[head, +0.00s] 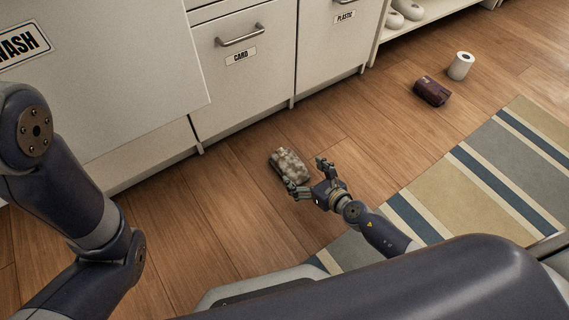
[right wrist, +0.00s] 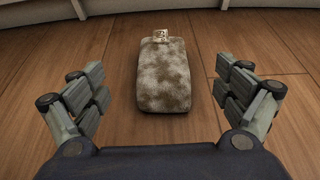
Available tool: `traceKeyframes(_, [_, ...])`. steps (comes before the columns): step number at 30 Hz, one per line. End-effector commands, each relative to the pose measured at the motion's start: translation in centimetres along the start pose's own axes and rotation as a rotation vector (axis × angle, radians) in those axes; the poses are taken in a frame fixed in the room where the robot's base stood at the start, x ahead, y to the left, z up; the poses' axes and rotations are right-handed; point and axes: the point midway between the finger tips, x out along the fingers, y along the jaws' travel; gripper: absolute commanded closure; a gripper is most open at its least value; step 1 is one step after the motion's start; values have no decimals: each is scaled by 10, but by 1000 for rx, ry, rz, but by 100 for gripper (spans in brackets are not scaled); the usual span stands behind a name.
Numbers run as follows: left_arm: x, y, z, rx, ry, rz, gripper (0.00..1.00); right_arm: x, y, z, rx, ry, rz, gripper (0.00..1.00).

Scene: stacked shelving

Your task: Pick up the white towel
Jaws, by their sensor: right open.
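A folded white towel with brown-grey mottling (head: 291,165) lies on the wooden floor in front of the cabinets in the head view. It also shows in the right wrist view (right wrist: 163,75), lying flat with a small tag at its far end. My right gripper (head: 307,175) is open, at the near end of the towel. In the right wrist view its fingers (right wrist: 162,90) are spread wide to either side of the towel, with gaps on both sides and nothing held. My left arm shows at the left of the head view, but its gripper is out of view.
White cabinets with a CARD door (head: 243,60) and a PLASTIC door stand behind the towel. A dark purple item (head: 432,91) and a white roll (head: 461,66) are on the floor farther right. A striped rug (head: 480,185) lies at right. Floor around the towel is clear.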

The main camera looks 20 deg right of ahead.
Motion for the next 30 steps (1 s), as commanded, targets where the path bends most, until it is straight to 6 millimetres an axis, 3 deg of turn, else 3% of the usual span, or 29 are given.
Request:
traceKeyframes(3, [-8,2,-2,0,-1,0,60,22,0,-1,4,-3,-1,7])
traceKeyframes(11, [-15,3,-4,0,-3,0,60,44,0,0,7,-2,1,7])
traceKeyframes(19, [-35,7,-11,0,-2,0,60,83,-2,0,9,-2,2,7])
traceKeyframes(29, [-35,7,-12,0,-2,0,60,89,-2,3,8,-1,2,7])
traceKeyframes(30, [-35,7,-12,0,-2,0,60,89,-2,3,8,-1,2,14])
